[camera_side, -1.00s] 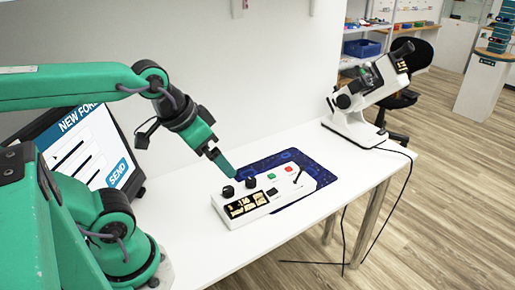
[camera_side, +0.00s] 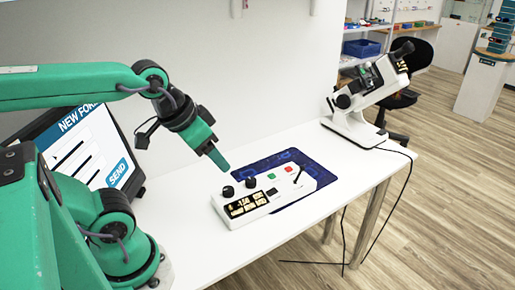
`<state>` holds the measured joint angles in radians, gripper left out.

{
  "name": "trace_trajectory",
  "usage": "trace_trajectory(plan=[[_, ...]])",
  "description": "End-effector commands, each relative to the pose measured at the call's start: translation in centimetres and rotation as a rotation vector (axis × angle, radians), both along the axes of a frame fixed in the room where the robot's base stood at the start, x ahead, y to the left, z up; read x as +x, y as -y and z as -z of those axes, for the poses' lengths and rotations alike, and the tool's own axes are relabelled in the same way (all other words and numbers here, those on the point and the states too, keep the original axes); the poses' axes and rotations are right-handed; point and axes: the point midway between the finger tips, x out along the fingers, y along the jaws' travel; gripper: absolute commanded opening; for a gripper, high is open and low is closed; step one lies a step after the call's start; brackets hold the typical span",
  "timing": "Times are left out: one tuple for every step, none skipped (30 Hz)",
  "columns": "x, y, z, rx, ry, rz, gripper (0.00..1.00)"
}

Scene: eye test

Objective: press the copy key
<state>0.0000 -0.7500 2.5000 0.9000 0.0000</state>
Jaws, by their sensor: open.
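A white control box (camera_side: 288,192) lies on the table, partly on a dark blue mat (camera_side: 290,157). It carries a block of small dark and gold keys (camera_side: 247,203), two black knobs, a green button (camera_side: 271,176), a red button (camera_side: 288,169) and a thin black lever (camera_side: 297,177). The key labels are too small to read, so I cannot tell which is the copy key. My gripper (camera_side: 220,164) points down and right, above and behind the knobs, apart from the box. It holds nothing that I can see.
A monitor reading "NEW FORM" and "SEND" (camera_side: 95,150) stands at the left behind my arm. A white microscope-like instrument (camera_side: 357,118) stands at the table's far right, its cable hanging over the edge. The white table (camera_side: 190,225) is clear in front of the box.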

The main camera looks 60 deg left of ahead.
Motion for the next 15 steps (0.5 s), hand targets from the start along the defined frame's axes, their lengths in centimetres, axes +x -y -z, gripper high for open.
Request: trace_trajectory(plan=[[0.00,0.00,0.00,0.000,0.000,0.000,0.49],[0.00,0.00,0.00,0.000,0.000,0.000,0.43],[0.00,0.00,0.00,0.000,0.000,0.000,0.35],[0.00,0.00,0.00,0.000,0.000,0.000,0.29],[0.00,0.00,0.00,0.000,0.000,0.000,0.23],[0.00,0.00,0.00,0.000,0.000,0.000,0.16],[0.00,0.00,0.00,0.000,0.000,0.000,0.10],[0.00,0.00,0.00,0.000,0.000,0.000,0.04],[0.00,0.00,0.00,0.000,0.000,0.000,0.00],[0.00,0.00,0.00,0.000,0.000,0.000,0.00],[0.00,0.00,0.00,0.000,0.000,0.000,0.00],[0.00,0.00,0.00,0.000,0.000,0.000,0.00],[0.00,0.00,0.00,0.000,0.000,0.000,0.00],[0.00,0.00,0.00,0.000,0.000,0.000,0.00],[0.00,0.00,0.00,0.000,0.000,0.000,0.00]])
